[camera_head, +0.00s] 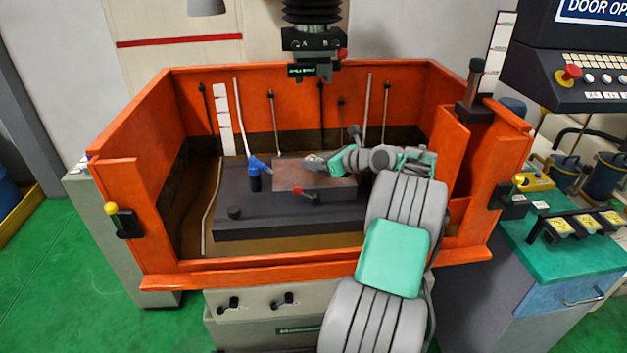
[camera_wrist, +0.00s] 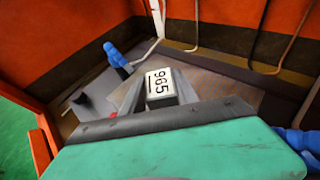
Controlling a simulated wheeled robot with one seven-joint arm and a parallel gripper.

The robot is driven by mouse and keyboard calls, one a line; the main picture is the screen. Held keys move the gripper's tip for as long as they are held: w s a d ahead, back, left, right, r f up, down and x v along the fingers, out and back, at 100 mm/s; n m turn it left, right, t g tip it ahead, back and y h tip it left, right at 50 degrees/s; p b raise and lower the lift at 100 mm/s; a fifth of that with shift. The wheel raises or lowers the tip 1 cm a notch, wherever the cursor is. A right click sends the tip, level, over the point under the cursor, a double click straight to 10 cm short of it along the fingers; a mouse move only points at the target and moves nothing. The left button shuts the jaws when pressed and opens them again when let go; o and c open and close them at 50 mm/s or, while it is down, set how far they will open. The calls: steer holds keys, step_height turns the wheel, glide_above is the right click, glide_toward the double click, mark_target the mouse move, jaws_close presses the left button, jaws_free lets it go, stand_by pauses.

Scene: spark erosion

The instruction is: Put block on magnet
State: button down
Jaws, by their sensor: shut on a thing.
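The block (camera_wrist: 160,82) is pale on top with the black number 965, and its sides are dark. My gripper (camera_wrist: 158,88) is shut on it, with one finger on each side. In the head view my gripper (camera_head: 316,163) is over the magnet (camera_head: 330,182), a brownish flat plate with a red-knobbed lever at its front. In the wrist view the magnet (camera_wrist: 205,85) lies behind and right of the block. I cannot tell whether the block touches the magnet. My wrist hides the magnet's near part in the wrist view.
The magnet sits on a dark table (camera_head: 270,222) inside an orange tank (camera_head: 130,165) with raised walls. A blue nozzle (camera_head: 256,168) stands left of the magnet. The machine head (camera_head: 312,45) hangs above and behind. Several thin rods line the back wall.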

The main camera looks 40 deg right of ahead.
mark_target(314, 177)
steer(key=shift+w+a+f+b, duration=0.1)
steer(key=shift+w+f+b, duration=0.1)
steer(key=shift+f+b, duration=0.25)
step_height(314, 177, down, 3)
steer(key=b, duration=0.5)
steer(key=shift+r, duration=0.4)
steer(key=shift+f, duration=0.1)
steer(key=c, duration=0.9)
jaws_free()
steer(key=shift+f, duration=0.2)
